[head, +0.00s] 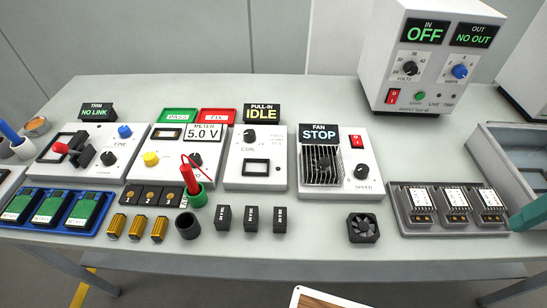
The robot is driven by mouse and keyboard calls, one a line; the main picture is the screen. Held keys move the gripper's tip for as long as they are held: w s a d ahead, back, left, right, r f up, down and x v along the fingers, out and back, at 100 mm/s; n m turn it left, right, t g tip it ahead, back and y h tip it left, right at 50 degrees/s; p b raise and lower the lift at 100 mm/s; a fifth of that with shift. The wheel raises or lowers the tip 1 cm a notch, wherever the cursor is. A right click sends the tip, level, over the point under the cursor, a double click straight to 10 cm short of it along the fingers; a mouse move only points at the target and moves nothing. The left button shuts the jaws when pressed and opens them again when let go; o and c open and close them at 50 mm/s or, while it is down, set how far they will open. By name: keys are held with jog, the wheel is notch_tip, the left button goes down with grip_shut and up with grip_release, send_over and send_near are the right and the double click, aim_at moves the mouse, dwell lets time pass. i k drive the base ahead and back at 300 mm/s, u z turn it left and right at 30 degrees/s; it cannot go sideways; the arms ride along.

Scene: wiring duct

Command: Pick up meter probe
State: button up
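The meter probe (188,178) is a red stick standing upright, slightly tilted, in a green round holder (196,196) near the front of the bench. Its lower end is hidden inside the holder. A thin red lead curves from its top toward the meter unit (157,175), a white box reading 5.0 V with a yellow knob. No part of my gripper shows that I can make out.
A dark empty cup (187,226) stands just in front of the probe's holder. Small black blocks (251,219) and brass-coloured parts (138,228) stand nearby. A fan unit (337,160) and a power supply (421,58) stand to the right. A teal object (531,214) is at the right edge.

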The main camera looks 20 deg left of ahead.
aim_at(187, 172)
jog(key=z, duration=1.45)
jog(key=k, duration=1.45)
jog(key=u, duration=2)
